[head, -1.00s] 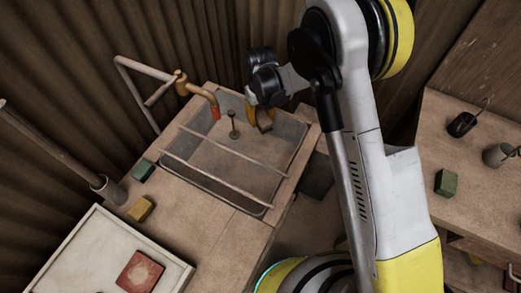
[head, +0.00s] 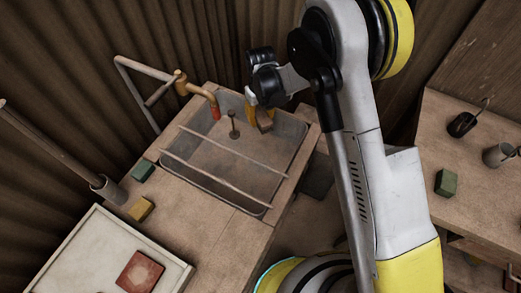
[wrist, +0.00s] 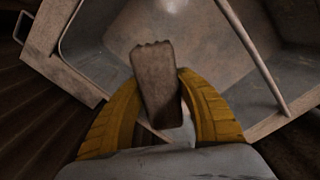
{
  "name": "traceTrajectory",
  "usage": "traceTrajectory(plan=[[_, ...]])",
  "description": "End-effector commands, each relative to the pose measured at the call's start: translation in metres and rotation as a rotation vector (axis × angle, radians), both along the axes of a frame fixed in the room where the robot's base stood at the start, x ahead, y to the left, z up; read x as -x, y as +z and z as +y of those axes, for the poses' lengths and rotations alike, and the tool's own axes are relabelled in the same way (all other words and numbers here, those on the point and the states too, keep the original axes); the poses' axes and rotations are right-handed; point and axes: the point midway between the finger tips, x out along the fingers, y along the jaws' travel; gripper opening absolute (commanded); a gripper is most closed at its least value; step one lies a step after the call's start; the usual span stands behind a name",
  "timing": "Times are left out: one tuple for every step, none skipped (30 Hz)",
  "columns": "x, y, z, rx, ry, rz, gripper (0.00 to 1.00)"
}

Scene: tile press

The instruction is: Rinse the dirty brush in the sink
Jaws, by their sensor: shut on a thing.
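My gripper (head: 262,121) hangs over the far right part of the sink (head: 288,140). Its yellow fingers are shut on the brush (wrist: 157,85), a brown, blocky piece with a jagged far end in the wrist view. In the head view the brush (head: 265,125) is small and partly hidden by the fingers; I cannot make out its bristles or how dirty it is. The tap (head: 205,93), a brass spout with a red tip, stands at the sink's far left edge, left of my gripper. No water stream is clearly visible.
Two thin rods (head: 232,148) cross the sink. A thin upright post (head: 234,126) stands in it. Green (head: 142,171) and yellow (head: 141,208) blocks lie on the counter left. A white tray (head: 90,240) holds a red tile (head: 140,271). Right table carries cups (head: 497,155) and a green block (head: 446,183).

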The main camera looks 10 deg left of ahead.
Motion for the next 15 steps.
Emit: traceTrajectory(plan=[[0.000,0.000,0.000,0.000,0.000,0.000,0.05],[0.000,0.000,0.000,0.000,0.000,0.000,0.05],[0.000,0.000,0.000,0.000,0.000,0.000,0.05],[0.000,0.001,0.000,0.000,0.000,0.000,0.05],[0.000,0.001,0.000,0.000,0.000,0.000,0.05],[0.000,0.003,0.000,0.000,0.000,0.000,0.05],[0.000,0.005,0.000,0.000,0.000,0.000,0.05],[0.000,0.007,0.000,0.000,0.000,0.000,0.05],[0.000,0.011,0.000,0.000,0.000,0.000,0.05],[0.000,0.014,0.000,0.000,0.000,0.000,0.05],[0.000,0.017,0.000,0.000,0.000,0.000,0.05],[0.000,0.022,0.000,0.000,0.000,0.000,0.05],[0.000,0.025,0.000,0.000,0.000,0.000,0.05],[0.000,0.029,0.000,0.000,0.000,0.000,0.05],[0.000,0.033,0.000,0.000,0.000,0.000,0.05]])
